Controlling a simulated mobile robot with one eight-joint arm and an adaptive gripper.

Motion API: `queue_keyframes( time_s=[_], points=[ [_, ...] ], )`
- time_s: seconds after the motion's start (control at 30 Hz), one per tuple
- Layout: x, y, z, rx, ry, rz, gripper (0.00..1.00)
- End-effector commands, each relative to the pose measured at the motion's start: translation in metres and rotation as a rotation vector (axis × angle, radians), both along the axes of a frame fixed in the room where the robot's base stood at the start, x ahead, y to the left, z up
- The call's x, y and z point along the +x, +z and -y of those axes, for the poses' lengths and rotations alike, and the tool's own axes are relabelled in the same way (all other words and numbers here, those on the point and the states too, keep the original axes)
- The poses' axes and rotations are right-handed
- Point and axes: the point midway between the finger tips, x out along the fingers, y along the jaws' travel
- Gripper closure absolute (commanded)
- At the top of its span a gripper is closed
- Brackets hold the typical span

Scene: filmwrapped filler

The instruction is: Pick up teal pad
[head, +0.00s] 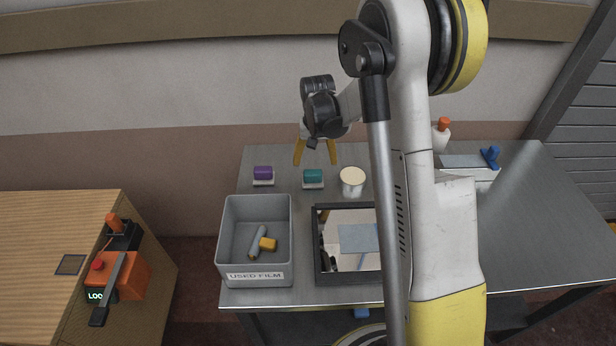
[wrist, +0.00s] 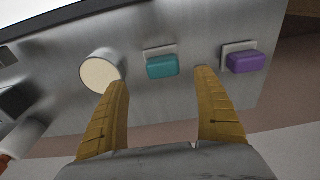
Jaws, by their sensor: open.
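The teal pad (head: 313,175) sits on a small white block on the metal table, between a purple pad (head: 263,173) and a cream-topped round container (head: 352,181). My gripper (head: 315,160) is open and empty, its yellow fingers pointing down just behind and above the teal pad. In the wrist view the teal pad (wrist: 163,66) lies ahead of the gap between my two fingertips (wrist: 160,75), apart from both. The purple pad (wrist: 244,62) is right of the right finger there, and the round container (wrist: 101,71) is by the left fingertip.
A grey bin (head: 256,284) labelled USED FILM holds a grey roll and a yellow piece. A black-framed tray (head: 318,245) stands beside it, partly hidden by my arm. A white bottle with an orange cap (head: 441,135) stands at the back.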

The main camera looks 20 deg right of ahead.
Motion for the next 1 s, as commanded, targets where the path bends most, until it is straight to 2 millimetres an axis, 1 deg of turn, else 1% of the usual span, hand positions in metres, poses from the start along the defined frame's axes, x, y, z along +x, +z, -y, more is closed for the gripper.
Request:
queue_keyframes(
  time_s=[0.03,0.1,0.33,0.5,0.6,0.83,0.87,0.9,0.97,1.0],
  points=[
    [0.001,-0.012,0.0,0.0,0.0,0.0,0.21],
    [0.003,-0.024,0.001,0.0,0.0,0.001,0.21],
    [0.006,-0.044,0.0,0.0,0.001,0.001,0.21],
    [0.01,-0.072,-0.002,0.0,0.001,0.001,0.21],
    [0.011,-0.083,-0.001,-0.001,0.001,0.002,0.21],
    [0.011,-0.084,-0.001,-0.001,0.001,0.002,0.21],
    [0.011,-0.084,-0.001,-0.001,0.001,0.002,0.26],
    [0.011,-0.084,-0.001,-0.001,0.001,0.002,0.38],
    [0.011,-0.084,-0.001,-0.001,0.001,0.002,0.57],
    [0.011,-0.084,-0.001,-0.001,0.001,0.002,0.69]
  ],
)
